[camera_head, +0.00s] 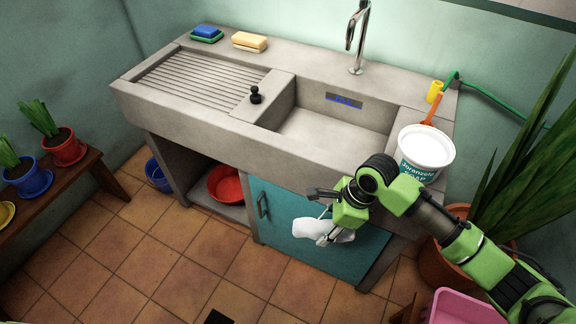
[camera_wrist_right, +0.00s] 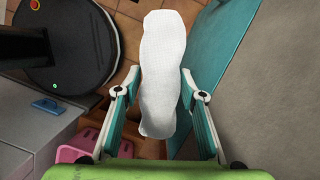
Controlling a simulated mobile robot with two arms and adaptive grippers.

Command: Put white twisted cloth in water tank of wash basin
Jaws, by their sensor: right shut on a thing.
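The white twisted cloth (camera_head: 325,230) is in my right gripper (camera_head: 318,213), in front of the basin's teal cabinet door and below the basin's front edge. In the right wrist view the cloth (camera_wrist_right: 162,70) lies lengthwise between the two fingers of the right gripper (camera_wrist_right: 160,82), which are shut on it. The wash basin (camera_head: 190,115) is grey stone. Its water tank (camera_head: 335,133) is the sunken part on the right, under the tap, and looks empty. The gripper is outside the tank. My left gripper is not in view.
A white soap tub (camera_head: 425,150) stands on the basin's right front corner, close to my right arm. The tap (camera_head: 357,40) rises behind the tank. A ribbed draining board (camera_head: 200,80) and two sponges (camera_head: 250,41) are at left. A potted plant stands at right.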

